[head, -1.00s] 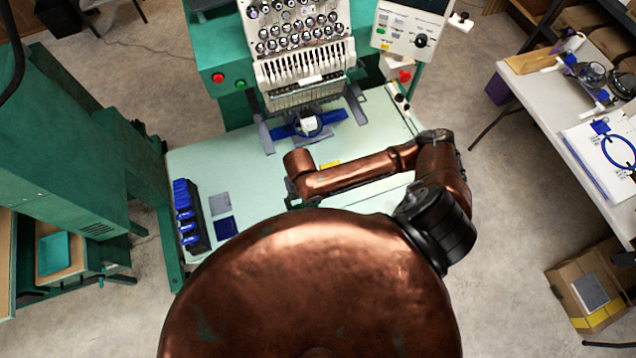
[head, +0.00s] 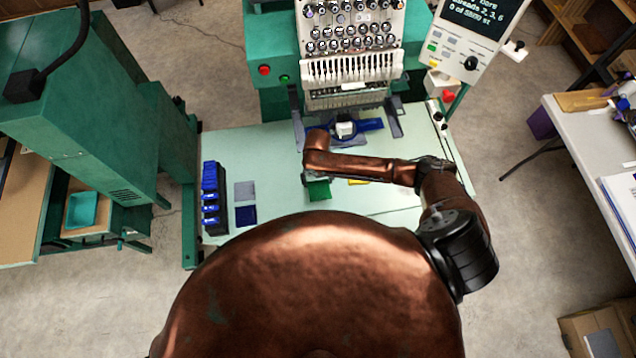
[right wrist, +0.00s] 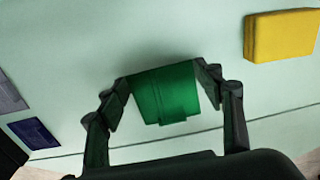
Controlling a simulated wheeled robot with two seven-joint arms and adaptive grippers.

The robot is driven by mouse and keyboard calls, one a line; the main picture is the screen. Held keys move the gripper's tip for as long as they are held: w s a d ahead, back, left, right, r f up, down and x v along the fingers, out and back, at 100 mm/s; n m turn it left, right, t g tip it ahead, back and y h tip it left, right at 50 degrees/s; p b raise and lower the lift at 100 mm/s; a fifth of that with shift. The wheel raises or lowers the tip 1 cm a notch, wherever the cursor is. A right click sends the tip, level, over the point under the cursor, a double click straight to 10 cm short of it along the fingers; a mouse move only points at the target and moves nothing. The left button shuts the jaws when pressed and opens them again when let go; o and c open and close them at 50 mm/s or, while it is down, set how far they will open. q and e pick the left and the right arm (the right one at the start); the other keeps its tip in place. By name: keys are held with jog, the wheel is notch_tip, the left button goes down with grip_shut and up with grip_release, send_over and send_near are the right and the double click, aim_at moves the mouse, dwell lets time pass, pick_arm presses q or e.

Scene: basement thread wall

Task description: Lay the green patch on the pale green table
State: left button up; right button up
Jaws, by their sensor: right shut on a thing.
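The green patch (right wrist: 166,95) is between the two fingers of my right gripper (right wrist: 168,90) in the right wrist view, and the gripper is shut on it. In the head view the patch (head: 318,190) shows just below the end of my right arm, over the pale green table (head: 280,165). The table (right wrist: 130,35) fills most of the right wrist view. I cannot tell whether the patch touches the table or hangs a little above it. My right gripper (head: 312,178) is mostly hidden under its wrist in the head view. My left gripper is not in view.
A yellow patch (right wrist: 280,35) lies right of the gripper. A grey patch (head: 244,191) and a dark blue patch (head: 246,215) lie at the left, beside a black rack (head: 214,200) with blue items. The embroidery machine (head: 350,60) stands behind. Bare table lies between the blue patch and gripper.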

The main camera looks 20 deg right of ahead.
aim_at(318, 182)
jog(key=shift+f, duration=1.55)
jog(key=shift+f, duration=0.1)
jog(key=o, duration=0.8)
jog(key=shift+c, duration=0.2)
notch_tip(318, 182, up, 12)
jog(key=shift+w, duration=0.15)
